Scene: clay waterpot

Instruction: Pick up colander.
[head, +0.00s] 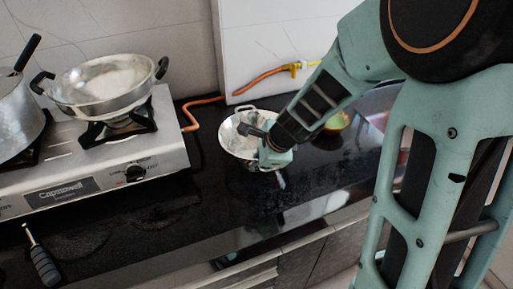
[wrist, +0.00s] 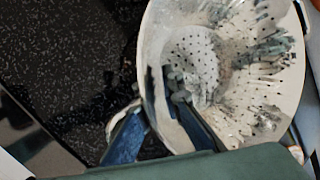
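The colander (head: 230,138) is a pale metal bowl with small holes, sitting on the black speckled counter right of the stove. In the wrist view the colander (wrist: 255,100) fills the right side, its inside facing the camera. My gripper (head: 262,146) is at the colander's right front side in the head view. In the wrist view my gripper (wrist: 157,98) straddles the rim, with one blue finger outside the bowl and the other inside it. The fingers stand apart, with gaps beside the rim. The gripper hides part of the colander in the head view.
A gas stove (head: 110,160) stands at left with a two-handled pan (head: 108,85) and a pot (head: 18,120). An orange hose (head: 200,101) runs behind. A dark-handled tool (head: 44,266) lies front left. The counter in front of the colander is mostly clear.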

